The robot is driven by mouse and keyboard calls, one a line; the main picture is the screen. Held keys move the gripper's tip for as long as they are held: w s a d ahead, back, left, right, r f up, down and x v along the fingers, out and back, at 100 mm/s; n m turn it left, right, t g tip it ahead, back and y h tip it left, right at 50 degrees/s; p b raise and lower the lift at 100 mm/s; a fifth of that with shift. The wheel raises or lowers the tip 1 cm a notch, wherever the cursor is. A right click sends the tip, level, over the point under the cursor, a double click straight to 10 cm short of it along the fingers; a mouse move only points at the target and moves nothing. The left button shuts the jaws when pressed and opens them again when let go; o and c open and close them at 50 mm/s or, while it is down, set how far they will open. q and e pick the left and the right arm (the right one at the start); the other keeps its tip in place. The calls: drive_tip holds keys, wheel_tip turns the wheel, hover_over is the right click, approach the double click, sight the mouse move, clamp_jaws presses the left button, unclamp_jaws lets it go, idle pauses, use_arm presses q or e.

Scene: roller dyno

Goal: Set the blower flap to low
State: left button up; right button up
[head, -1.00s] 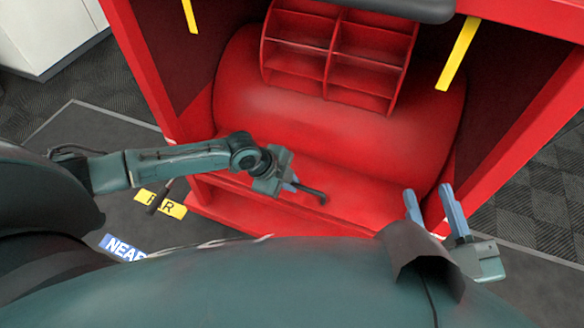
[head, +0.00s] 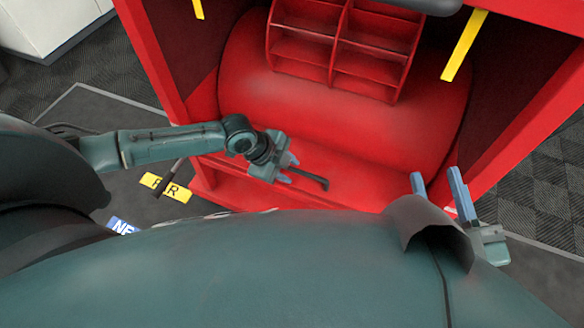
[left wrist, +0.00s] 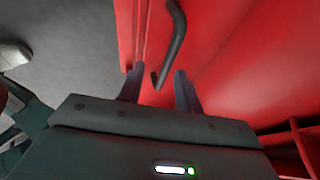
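A thin black bent handle (head: 312,179) sits low on the front of the red machine (head: 335,115). Whether this handle is the blower flap's lever I cannot tell. My left gripper (head: 289,171) is open just left of the handle. In the left wrist view the handle (left wrist: 176,45) runs down to the gap between the fingers of my left gripper (left wrist: 158,88), its lower end between the two tips and not clasped. My right gripper (head: 438,182) is open and empty at the right, in front of the machine. No low mark is readable.
A red divided rack (head: 340,45) stands above the rounded red drum. Red posts flank the opening, with yellow strips (head: 464,45) inside. A yellow floor label (head: 166,187), partly covered by a dark rod, and a blue label (head: 122,227) lie at left.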

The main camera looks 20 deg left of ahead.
use_arm(q)
drive_tip(key=p+v, duration=0.3)
drive_tip(key=v, duration=0.7)
drive_tip(key=shift+s+r+p, duration=0.15)
drive_tip(key=shift+p, duration=0.15)
use_arm(e)
drive_tip(key=shift+s+d+f+g+h, duration=0.1)
drive_tip(key=shift+d+f+g+h, duration=0.55)
drive_tip(key=shift+h, duration=0.15)
drive_tip(key=shift+r, duration=0.15)
